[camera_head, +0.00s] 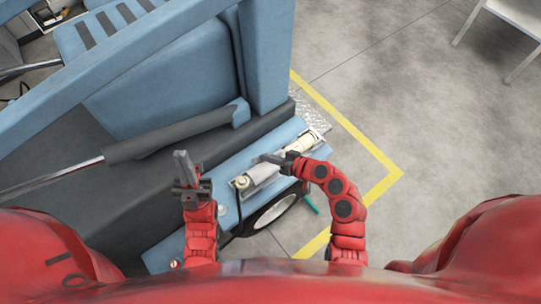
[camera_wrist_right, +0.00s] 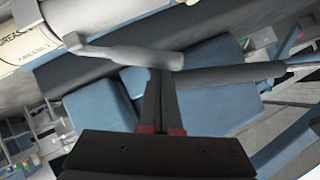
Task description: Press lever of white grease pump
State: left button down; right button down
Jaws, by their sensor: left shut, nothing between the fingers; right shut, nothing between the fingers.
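The white grease pump (camera_head: 305,143) lies on a blue ledge in the head view, partly covered by my right gripper (camera_head: 264,158). In the right wrist view the cream pump body (camera_wrist_right: 28,42) with dark lettering is at the upper left. Its grey lever (camera_wrist_right: 130,54) extends from it to the right. My right gripper's shut fingertips (camera_wrist_right: 161,74) are at the lever's free end and overlap it in the picture; I cannot tell whether they touch. My left gripper (camera_head: 183,160) is shut and empty, left of the pump and pointing away from my body.
A blue machine frame (camera_head: 165,80) fills the left and upper left. A dark padded bar (camera_head: 170,135) with a metal rod crosses beyond my left gripper. Open concrete floor with a yellow line (camera_head: 345,120) lies to the right.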

jog(key=shift+s+a+f+n+t+h+b, duration=0.15)
jog(key=shift+s+a+f+n+h+b, duration=0.15)
jog(key=shift+f+b, duration=0.25)
jog(key=shift+s+a+f+n+t+h+b, duration=0.15)
jog(key=shift+s+a+f+n+b, duration=0.1)
jog(key=shift+a+f+b, duration=0.25)
jog(key=shift+s+a+f+n+t+h+b, duration=0.15)
jog(key=shift+s+a+f+n+h+b, duration=0.1)
jog(key=shift+f+n+h+b, duration=0.25)
jog(key=shift+s+a+f+n+t+h+b, duration=0.15)
jog(key=shift+s+a+f+n+h+b, duration=0.1)
jog(key=shift+f+b, duration=0.3)
jog(key=shift+a+f+b, duration=0.1)
jog(key=shift+f+b, duration=0.4)
jog(key=shift+b, duration=0.15)
jog(key=shift+s+f, duration=0.1)
